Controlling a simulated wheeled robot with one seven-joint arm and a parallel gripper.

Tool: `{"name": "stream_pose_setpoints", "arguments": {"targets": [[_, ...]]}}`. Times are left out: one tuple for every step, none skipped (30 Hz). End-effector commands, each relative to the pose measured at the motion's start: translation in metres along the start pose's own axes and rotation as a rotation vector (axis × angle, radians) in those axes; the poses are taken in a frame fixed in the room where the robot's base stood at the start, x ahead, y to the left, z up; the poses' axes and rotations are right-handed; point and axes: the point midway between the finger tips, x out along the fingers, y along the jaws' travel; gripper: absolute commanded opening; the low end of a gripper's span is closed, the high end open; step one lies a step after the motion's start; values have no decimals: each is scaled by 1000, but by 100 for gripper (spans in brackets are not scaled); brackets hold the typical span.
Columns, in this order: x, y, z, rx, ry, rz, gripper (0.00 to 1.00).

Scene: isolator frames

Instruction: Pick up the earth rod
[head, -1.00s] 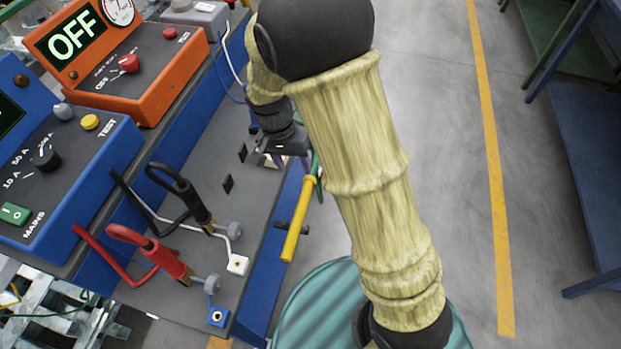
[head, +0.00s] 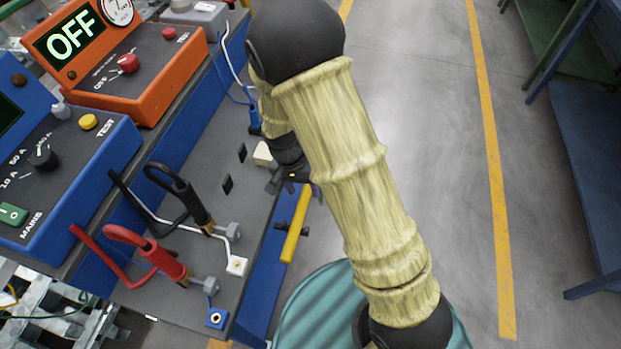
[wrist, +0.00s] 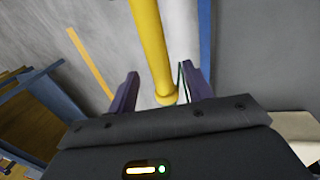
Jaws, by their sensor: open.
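The earth rod (head: 296,225) is a yellow rod at the right edge of the bench, by a dark holder on the blue side panel. My gripper (head: 292,182) is at the rod's upper end in the head view and partly hides it. In the wrist view the rod (wrist: 148,42) runs down from the top edge, with its near end between the two purple fingers of my open gripper (wrist: 160,90). Gaps show on both sides, so the fingers do not look closed on it. A thin green cable shows beside the rod's end.
The grey bench top (head: 195,262) holds a red clamp (head: 165,262), a black clamp (head: 190,200) and a white block (head: 263,154). An orange unit (head: 130,65) reading OFF and a blue unit (head: 70,165) stand at the left.

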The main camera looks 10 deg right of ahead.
Motion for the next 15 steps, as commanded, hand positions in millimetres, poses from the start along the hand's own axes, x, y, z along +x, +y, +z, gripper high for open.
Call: {"name": "stream_pose_setpoints", "arguments": {"targets": [[9, 1, 0, 1, -2, 2, 50], [13, 1, 0, 1, -2, 3, 50], [17, 0, 0, 2, -2, 2, 50], [20, 0, 0, 2, -1, 1, 50], [21, 0, 0, 2, -1, 0, 50], [22, 0, 0, 2, -1, 0, 50], [23, 0, 0, 2, 0, 0, 50], [23, 0, 0, 2, 0, 0, 50], [22, 0, 0, 2, 0, 0, 50], [22, 0, 0, 2, 0, 0, 50], [22, 0, 0, 2, 0, 0, 50], [22, 0, 0, 2, 0, 0, 50], [22, 0, 0, 2, 0, 0, 50], [22, 0, 0, 1, 0, 0, 50], [22, 0, 0, 1, 0, -1, 50]]}}
